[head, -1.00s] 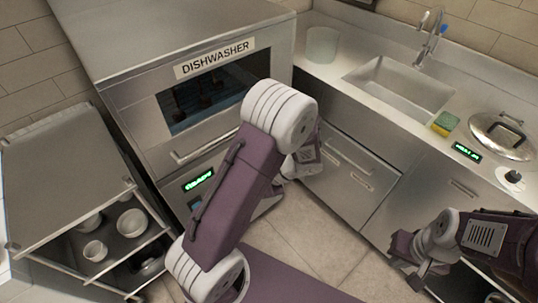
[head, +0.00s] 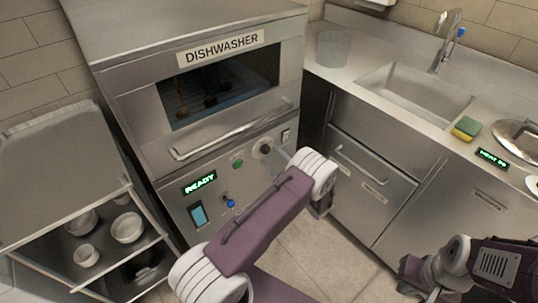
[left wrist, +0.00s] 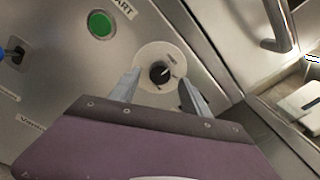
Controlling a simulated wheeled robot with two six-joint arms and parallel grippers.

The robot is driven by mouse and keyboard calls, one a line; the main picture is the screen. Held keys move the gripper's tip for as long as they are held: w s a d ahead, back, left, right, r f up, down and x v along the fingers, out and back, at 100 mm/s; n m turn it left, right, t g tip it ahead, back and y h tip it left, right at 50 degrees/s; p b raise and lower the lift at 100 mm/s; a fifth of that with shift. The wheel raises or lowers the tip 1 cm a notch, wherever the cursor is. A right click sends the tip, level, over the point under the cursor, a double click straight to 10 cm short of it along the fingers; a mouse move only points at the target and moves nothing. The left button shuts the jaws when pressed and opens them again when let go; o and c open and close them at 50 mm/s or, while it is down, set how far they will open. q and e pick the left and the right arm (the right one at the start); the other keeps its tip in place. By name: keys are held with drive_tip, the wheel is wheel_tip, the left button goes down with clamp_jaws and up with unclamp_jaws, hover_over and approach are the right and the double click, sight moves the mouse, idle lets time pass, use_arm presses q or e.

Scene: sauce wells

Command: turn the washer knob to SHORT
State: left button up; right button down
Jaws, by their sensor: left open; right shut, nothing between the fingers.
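The washer knob (head: 265,149) is a dark round knob on a pale dial, on the dishwasher's front panel right of the green button. In the left wrist view the knob (left wrist: 159,73) sits between the tips of my open left gripper (left wrist: 160,80). One finger is on each side, with no clear contact. The dial (left wrist: 146,57) has small lettering that I cannot read, so the setting is unclear. In the head view my left forearm crosses in front of the panel and the gripper is mostly hidden. My right gripper (head: 412,270) is shut and empty at the lower right.
The dishwasher has a handle (head: 225,135) above the panel, a green button (head: 238,163), a READY display (head: 199,183) and a blue-tipped switch (head: 230,202). A rack (head: 60,165) with bowls stands left. A counter with a sink (head: 415,95) and sponge (head: 466,128) is right.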

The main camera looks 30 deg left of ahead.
sight(265, 149)
use_arm(q)
drive_tip(key=shift+x, duration=1.25)
clamp_jaws()
drive_tip(key=m, duration=0.3)
drive_tip(key=shift+r+p, duration=0.1)
drive_tip(key=shift+p, duration=0.25)
drive_tip(key=m, duration=0.3)
drive_tip(key=shift+m+p, duration=0.35)
drive_tip(key=shift+m, duration=0.05)
drive_tip(key=m, duration=0.3)
drive_tip(key=shift+w+d+m+g+p, duration=0.1)
drive_tip(key=shift+m+g+p, duration=0.3)
drive_tip(key=shift+m, duration=1.2)
